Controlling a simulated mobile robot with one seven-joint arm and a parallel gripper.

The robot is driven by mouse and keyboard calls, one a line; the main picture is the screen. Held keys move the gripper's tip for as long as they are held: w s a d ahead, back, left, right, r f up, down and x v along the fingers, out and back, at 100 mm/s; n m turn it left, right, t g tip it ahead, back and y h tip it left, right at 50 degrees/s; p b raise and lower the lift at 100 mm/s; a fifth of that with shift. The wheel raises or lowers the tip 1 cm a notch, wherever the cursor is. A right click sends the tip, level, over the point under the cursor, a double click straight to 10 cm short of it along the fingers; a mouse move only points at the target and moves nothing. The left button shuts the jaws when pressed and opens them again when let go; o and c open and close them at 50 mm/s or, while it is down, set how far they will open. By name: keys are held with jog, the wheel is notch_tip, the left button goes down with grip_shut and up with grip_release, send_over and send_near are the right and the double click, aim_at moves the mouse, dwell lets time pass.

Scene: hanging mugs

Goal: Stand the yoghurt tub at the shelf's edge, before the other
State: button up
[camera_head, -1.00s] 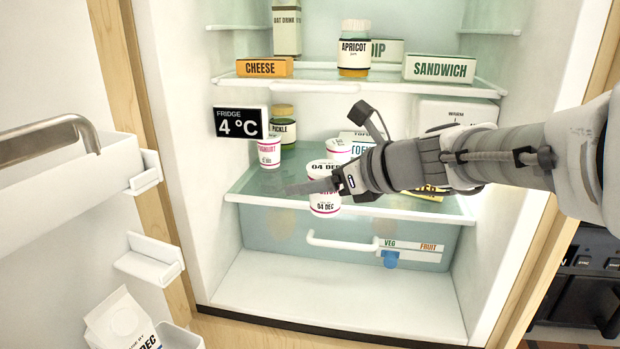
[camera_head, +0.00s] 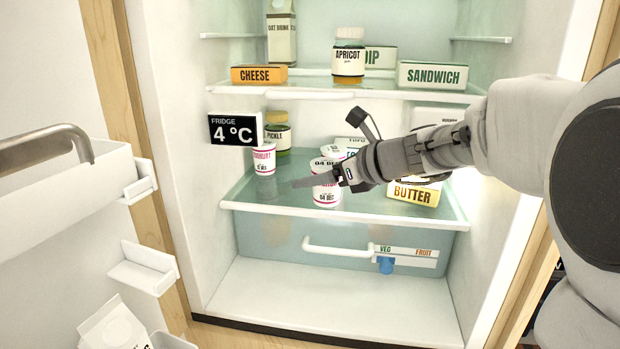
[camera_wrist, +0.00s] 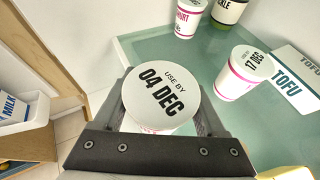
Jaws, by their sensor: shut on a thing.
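My gripper (camera_wrist: 165,115) is shut on a white yoghurt tub (camera_head: 326,190) with a pink band. Its lid (camera_wrist: 160,97) reads "USE BY 04 DEC" in the wrist view. The tub is upright, just inside the front edge of the fridge's middle glass shelf (camera_head: 240,196); I cannot tell whether its base touches the glass. A second tub (camera_wrist: 243,72), lid "17 DEC", stands farther back on the shelf, apart from the held one. In the head view it is mostly hidden behind the held tub and gripper. A third yoghurt tub (camera_head: 264,160) stands at the left.
A pickle jar (camera_head: 278,132) stands behind the left tub. A tofu box (camera_wrist: 292,82) is beside the 17 DEC tub. A yellow butter box (camera_head: 414,193) stands right of my gripper. The upper shelf (camera_head: 300,93) is above my arm. The front left of the middle shelf is clear.

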jog(key=shift+w+d+f, duration=0.15)
jog(key=shift+w+f, duration=0.1)
jog(key=shift+w, duration=0.5)
jog(key=shift+w+d+f, duration=0.1)
jog(key=shift+w+f, duration=0.2)
jog(key=shift+w, duration=0.45)
jog(key=shift+w+d+f, duration=0.15)
jog(key=shift+w+f, duration=0.1)
jog(key=shift+w, duration=0.5)
jog(key=shift+f, duration=0.4)
jog(key=o, duration=1.5)
jog(key=shift+c, duration=0.2)
